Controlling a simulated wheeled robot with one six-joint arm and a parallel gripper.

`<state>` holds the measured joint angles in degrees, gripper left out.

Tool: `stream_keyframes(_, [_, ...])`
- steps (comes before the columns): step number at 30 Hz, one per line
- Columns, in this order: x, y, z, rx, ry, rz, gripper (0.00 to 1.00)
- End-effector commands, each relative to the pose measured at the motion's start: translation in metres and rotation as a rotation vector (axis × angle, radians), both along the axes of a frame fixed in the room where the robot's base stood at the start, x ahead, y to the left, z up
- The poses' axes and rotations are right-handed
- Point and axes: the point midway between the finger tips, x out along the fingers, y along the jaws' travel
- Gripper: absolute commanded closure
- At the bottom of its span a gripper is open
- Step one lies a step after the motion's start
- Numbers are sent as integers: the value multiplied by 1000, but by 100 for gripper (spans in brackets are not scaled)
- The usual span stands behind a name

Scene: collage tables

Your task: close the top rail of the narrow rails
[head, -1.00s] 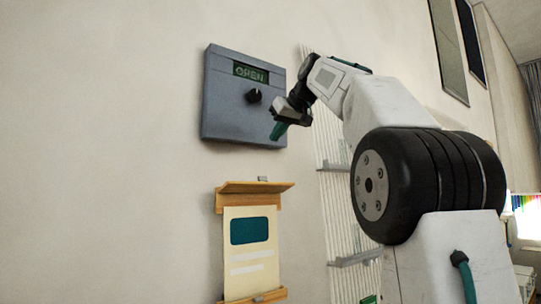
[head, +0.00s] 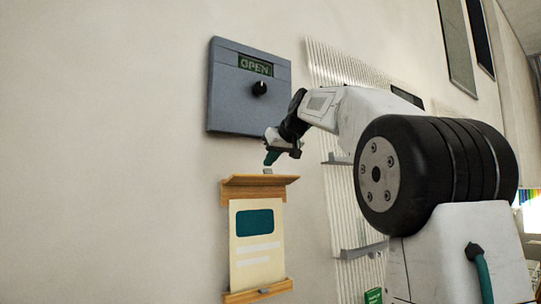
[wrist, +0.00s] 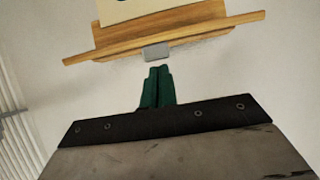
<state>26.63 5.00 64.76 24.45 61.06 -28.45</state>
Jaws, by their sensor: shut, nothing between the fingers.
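The narrow rails are wooden and mounted on the wall, one above the other. The top rail (head: 258,187) has its wooden flap tilted outward, with a small grey tab (head: 267,171) at its upper middle. The top rail also shows in the wrist view (wrist: 178,33), with the grey tab (wrist: 157,52) on its near edge. The bottom rail (head: 258,290) is at the lower end of a cream poster (head: 257,262) hanging between them. My gripper (head: 270,158) is shut and empty, just above the tab; its green fingers (wrist: 156,72) point at the tab with a small visible gap.
A grey wall box (head: 235,105) with an "OPEN" display and a black knob is above the rails. A ribbed white panel (head: 345,170) with grey ledges is to the right. The wall left of the rails is bare.

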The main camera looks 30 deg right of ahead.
Motion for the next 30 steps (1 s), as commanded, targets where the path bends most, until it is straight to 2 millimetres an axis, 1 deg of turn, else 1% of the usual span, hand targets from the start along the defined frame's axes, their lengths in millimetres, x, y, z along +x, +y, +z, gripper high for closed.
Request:
stream_keyframes(11, [-1, 0, 0, -1, -6, 1, 100])
stream_keyframes(30, [-11, -1, -10, 0, -129, -2, 100])
